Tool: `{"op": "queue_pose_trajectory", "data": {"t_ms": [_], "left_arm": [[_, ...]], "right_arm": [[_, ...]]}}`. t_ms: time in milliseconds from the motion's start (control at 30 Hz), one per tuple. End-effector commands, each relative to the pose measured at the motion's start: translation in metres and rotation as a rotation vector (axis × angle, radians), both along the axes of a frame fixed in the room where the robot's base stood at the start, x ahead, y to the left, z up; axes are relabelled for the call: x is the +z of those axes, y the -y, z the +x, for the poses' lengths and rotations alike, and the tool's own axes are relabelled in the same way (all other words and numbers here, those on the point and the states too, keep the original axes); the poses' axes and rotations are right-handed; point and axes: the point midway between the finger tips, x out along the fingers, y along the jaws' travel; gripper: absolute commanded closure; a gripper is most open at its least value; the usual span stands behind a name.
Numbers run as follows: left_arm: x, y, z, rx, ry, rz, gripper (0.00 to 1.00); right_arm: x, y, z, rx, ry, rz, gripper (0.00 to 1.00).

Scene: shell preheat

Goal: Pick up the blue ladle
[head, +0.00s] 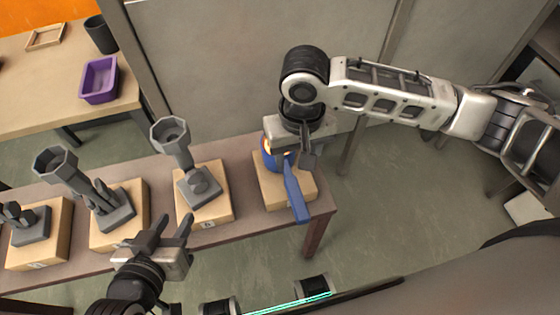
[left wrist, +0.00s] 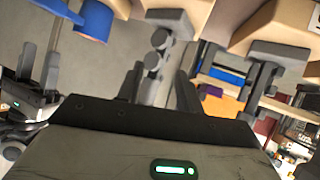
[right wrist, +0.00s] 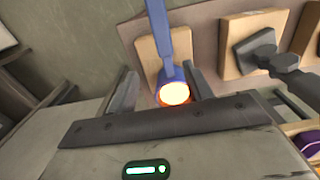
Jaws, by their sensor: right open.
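The blue ladle (head: 294,192) rests on the rightmost wooden block (head: 268,192), its handle pointing toward me past the block's edge. Its bowl glows orange-white inside and is partly covered by my right gripper (head: 300,157) in the head view. In the right wrist view the bowl (right wrist: 172,88) lies between the two open fingers of my right gripper (right wrist: 162,90), with the handle running away to the top. I cannot tell whether the fingers touch it. My left gripper (head: 170,232) is open and empty, in front of the block with a grey funnel-topped piece (head: 174,142).
More grey pieces stand on wooden blocks along the brown table (head: 160,160), to the left of the ladle. A second table at the back left holds a purple bin (head: 99,80), a dark cup (head: 101,34) and a wooden frame (head: 46,36). Floor is clear right of the table.

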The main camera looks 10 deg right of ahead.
Motion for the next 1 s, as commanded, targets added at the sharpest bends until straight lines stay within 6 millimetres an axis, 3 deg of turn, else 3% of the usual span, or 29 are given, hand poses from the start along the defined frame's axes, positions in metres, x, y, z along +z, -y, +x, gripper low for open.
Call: {"op": "queue_pose_trajectory", "data": {"t_ms": [33, 200, 433, 700, 1000], "left_arm": [[-0.004, 0.0, 0.0, -0.001, 0.002, 0.001, 0.64], [-0.005, 0.0, 0.001, -0.001, 0.013, 0.001, 0.64], [-0.004, 0.001, 0.001, -0.004, 0.02, 0.0, 0.64], [-0.015, 0.001, -0.001, -0.009, 0.02, 0.005, 0.64], [-0.009, 0.002, -0.002, -0.011, 0.03, 0.003, 0.64]], "right_arm": [[-0.014, 0.0, 0.0, -0.001, -0.001, -0.002, 0.49], [-0.041, 0.0, 0.0, -0.001, 0.001, 0.0, 0.49], [-0.056, -0.002, 0.0, 0.001, 0.001, 0.002, 0.49], [-0.094, -0.008, -0.002, 0.001, 0.002, 0.0, 0.49], [-0.101, -0.008, -0.002, 0.003, 0.003, 0.002, 0.49]]}}
